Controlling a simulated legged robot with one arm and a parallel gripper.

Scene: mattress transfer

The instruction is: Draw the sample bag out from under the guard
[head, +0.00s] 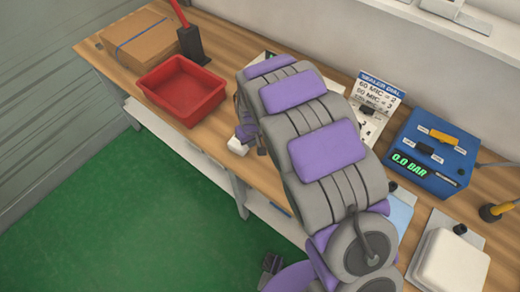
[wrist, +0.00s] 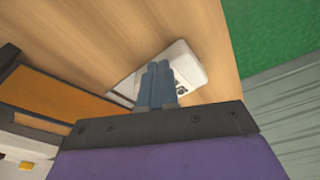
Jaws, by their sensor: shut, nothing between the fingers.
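My gripper (wrist: 158,66) shows in the wrist view as two blue-grey fingers pressed together, with nothing between them. They point at a white flat piece with a dark printed mark (wrist: 190,70), likely the sample bag, lying on the wooden bench top. The fingers overlap it in the picture; I cannot tell whether they touch it. The gripper body hides its near side. An orange panel in a dark frame (wrist: 60,87), possibly the guard, stands left of it. I cannot tell whether the bag's left end is under it.
The bench (head: 112,74) holds a red tray (head: 183,88), a cardboard box (head: 140,40), a lever on a dark base (head: 192,44), a sealer dial sign (head: 378,90), a blue gauge box reading 0.0 BAR (head: 428,150) and a white block (head: 450,262). Green floor (head: 110,210) lies in front.

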